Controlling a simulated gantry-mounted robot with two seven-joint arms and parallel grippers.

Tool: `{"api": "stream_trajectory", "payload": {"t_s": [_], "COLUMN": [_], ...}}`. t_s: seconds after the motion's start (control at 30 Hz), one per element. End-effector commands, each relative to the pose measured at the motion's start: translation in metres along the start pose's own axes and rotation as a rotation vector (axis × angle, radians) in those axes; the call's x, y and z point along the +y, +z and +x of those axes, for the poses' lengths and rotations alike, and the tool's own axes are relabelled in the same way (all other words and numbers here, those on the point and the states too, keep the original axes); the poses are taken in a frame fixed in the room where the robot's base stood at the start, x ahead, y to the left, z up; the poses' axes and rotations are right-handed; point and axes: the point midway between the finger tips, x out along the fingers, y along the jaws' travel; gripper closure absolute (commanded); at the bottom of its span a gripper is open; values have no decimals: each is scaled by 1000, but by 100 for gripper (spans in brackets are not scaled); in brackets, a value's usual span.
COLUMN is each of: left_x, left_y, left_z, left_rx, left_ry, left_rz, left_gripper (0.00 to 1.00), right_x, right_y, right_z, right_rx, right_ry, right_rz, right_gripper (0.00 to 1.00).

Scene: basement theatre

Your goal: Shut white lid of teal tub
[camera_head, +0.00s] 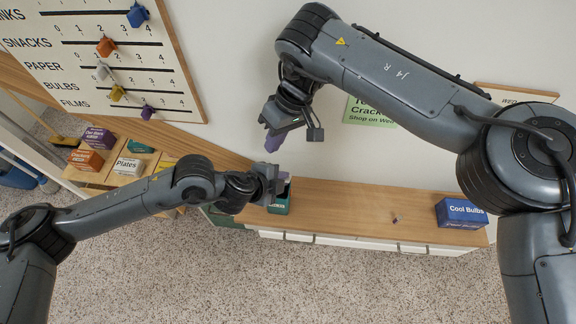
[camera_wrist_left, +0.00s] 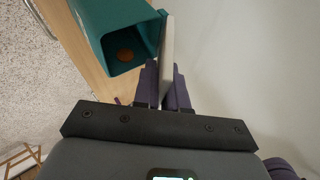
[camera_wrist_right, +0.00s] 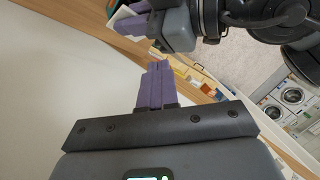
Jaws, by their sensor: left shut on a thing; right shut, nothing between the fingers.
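The teal tub (camera_head: 280,204) stands on the wooden counter, partly covered by my left gripper (camera_head: 282,183) in the head view. In the left wrist view the tub (camera_wrist_left: 105,40) is open, with a round orange-brown thing (camera_wrist_left: 125,55) inside. Its white lid (camera_wrist_left: 167,58) stands swung out beside the opening, seen nearly edge-on. My left gripper (camera_wrist_left: 165,85) is shut on the lid, one purple finger on each side. My right gripper (camera_head: 272,143) is shut and empty, in the air above and beyond the tub; its fingertips (camera_wrist_right: 158,68) touch each other.
A blue "Cool Bulbs" box (camera_head: 461,212) stands at the counter's right end, with a tiny object (camera_head: 395,218) left of it. Labelled boxes (camera_head: 98,138) and a slider board (camera_head: 110,50) are at left.

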Motion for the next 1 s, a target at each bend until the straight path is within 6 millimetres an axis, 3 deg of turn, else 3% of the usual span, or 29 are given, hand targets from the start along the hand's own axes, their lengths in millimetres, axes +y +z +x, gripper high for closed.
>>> {"api": "stream_trajectory", "payload": {"t_s": [0.17,0.3,0.6,0.77,1.0], "left_x": [1,1,1,1,1], "left_y": [0,0,0,0,0], "left_z": [0,0,0,0,0], "left_rx": [0,0,0,0,0], "left_ry": [2,2,1,1,1], "left_rz": [0,0,0,0,0], "left_gripper": [100,100,100,100,100], "right_x": [16,21,20,22,32], "right_y": [9,11,6,7,13], "right_z": [-8,-26,-55,-49,-17], "right_rx": [-100,-106,-54,-51,-54], "right_ry": [146,248,336,339,336], "right_rz": [340,576,814,835,834], "right_gripper": [100,100,100,100,100]}}
